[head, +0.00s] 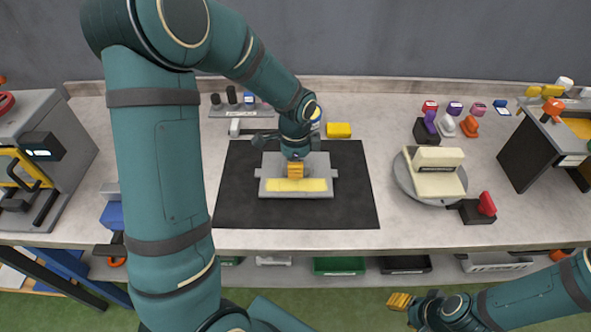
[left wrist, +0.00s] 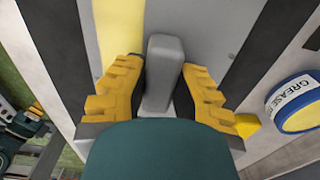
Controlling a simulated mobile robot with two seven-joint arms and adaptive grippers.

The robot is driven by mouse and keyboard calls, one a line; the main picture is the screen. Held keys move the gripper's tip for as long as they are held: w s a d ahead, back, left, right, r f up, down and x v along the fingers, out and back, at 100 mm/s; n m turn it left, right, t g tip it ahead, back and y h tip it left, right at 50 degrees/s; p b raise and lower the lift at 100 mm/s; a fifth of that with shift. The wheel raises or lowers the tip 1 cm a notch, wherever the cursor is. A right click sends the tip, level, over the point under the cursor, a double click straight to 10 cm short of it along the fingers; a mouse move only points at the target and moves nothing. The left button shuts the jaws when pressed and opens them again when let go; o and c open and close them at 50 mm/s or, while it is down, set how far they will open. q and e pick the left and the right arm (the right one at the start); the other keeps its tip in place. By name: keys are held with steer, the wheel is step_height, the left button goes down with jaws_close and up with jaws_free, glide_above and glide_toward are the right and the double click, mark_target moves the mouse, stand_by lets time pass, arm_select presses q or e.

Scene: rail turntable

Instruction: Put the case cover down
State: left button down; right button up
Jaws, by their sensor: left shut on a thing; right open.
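The case cover (head: 309,191), as I take it, is a grey rectangular piece with a pale yellow band and side tabs, over the black mat (head: 348,208) in the head view. My left gripper (head: 296,170) points down at it. In the left wrist view my left gripper's yellow fingers (left wrist: 159,95) are shut on its upright grey grip (left wrist: 164,65). I cannot tell whether its underside touches the mat. My right gripper (head: 399,301) is open and empty, in front of the bench's front edge.
A round turntable (head: 407,183) with a cream block (head: 437,178) stands right of the mat. A yellow block (head: 339,130) and a grease tin (left wrist: 299,104) are behind the mat. Coloured-handled tools stand at the back right. The mat's front and right parts are bare.

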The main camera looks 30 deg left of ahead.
arm_select(q)
steer(key=shift+f, duration=0.65)
steer(key=c, duration=0.9)
jaws_free()
steer(key=shift+f, duration=0.15)
steer(key=shift+r, duration=0.25)
step_height(320, 180, up, 12)
steer(key=shift+f+p, duration=0.1)
steer(key=shift+p, duration=1.1)
